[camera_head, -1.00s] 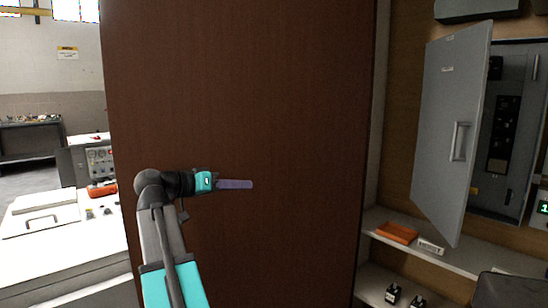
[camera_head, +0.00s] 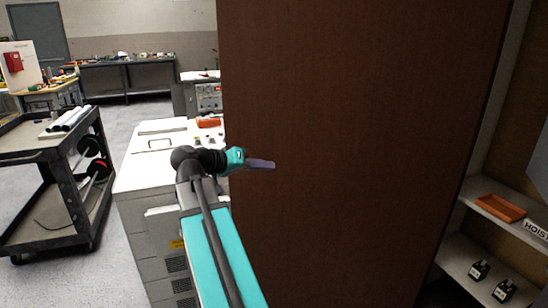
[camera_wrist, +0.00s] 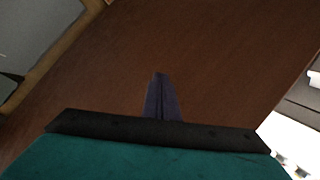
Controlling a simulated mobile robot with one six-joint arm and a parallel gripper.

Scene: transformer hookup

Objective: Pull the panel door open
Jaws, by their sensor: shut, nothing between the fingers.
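The grey panel door is almost wholly outside the head view; a pale grey sliver at the right edge (camera_head: 541,165) may be part of it. Its handle is not seen. My gripper (camera_head: 268,164) is shut and empty, in front of the large brown wooden panel (camera_head: 350,120), well to the left of that sliver. In the wrist view my closed fingers (camera_wrist: 160,90) point over the brown surface. I cannot tell whether they touch it. A grey surface (camera_wrist: 25,50) shows at that view's upper left; I cannot tell what it is.
An orange tray (camera_head: 500,207) and small black devices (camera_head: 480,269) sit on shelves at the right. A white-topped cabinet (camera_head: 160,150) stands left of the brown panel. A dark cart (camera_head: 55,155) is further left, with open floor beside it.

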